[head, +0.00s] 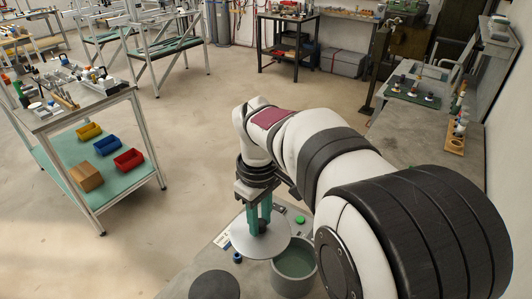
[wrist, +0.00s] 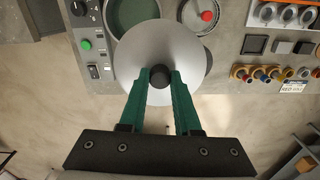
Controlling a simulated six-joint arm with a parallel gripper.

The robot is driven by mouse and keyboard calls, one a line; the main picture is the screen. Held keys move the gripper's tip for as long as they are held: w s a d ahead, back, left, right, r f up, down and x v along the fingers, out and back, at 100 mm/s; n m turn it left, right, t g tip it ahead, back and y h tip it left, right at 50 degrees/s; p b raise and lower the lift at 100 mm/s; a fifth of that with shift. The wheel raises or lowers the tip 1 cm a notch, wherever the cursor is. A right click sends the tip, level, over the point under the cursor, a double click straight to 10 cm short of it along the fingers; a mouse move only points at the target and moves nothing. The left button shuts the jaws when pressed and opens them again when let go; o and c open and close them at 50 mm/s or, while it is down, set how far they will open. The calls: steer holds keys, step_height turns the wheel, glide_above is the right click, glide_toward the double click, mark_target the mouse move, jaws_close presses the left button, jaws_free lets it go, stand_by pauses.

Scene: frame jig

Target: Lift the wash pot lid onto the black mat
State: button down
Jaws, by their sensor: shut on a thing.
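The wash pot lid is a flat grey disc (head: 247,243) with a small dark knob, held level above the bench; it also fills the middle of the wrist view (wrist: 139,50). My gripper (head: 259,224) points down with its green fingers shut on the knob (wrist: 159,77). The wash pot (head: 294,273) stands open just right of the lid, with greenish content; part of it shows at the top of the wrist view (wrist: 130,12). The round black mat (head: 214,285) lies bare to the lower left in the head view. In the wrist view the lid hides most of the mat.
A small blue item (head: 237,257) sits beside the lid. My arm hides the bench's right side.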

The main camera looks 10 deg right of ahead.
mark_target(231, 234)
steer(key=a+f+n, duration=0.3)
steer(key=n, duration=0.1)
steer(key=a+f+n, duration=0.3)
steer(key=n, duration=0.1)
steer(key=shift+w+f, duration=0.15)
steer(key=shift+f, duration=0.15)
steer(key=a+f+n, duration=0.2)
steer(key=f+n, duration=0.1)
steer(key=f, duration=0.1)
steer(key=s+a+f+n, duration=0.1)
steer(key=a+f+n, duration=0.1)
steer(key=f+n, duration=0.2)
steer(key=s+a+f+n, duration=0.1)
steer(key=a+f+n, duration=0.1)
steer(key=f+n, duration=0.2)
steer(key=shift+a, duration=0.3)
steer(key=shift+f, duration=0.5)
steer(key=shift+f, duration=0.1)
steer(key=shift+f, duration=0.4)
steer(key=c, duration=0.5)
jaws_free()
steer(key=shift+c, duration=0.2)
steer(key=shift+o, duration=0.3)
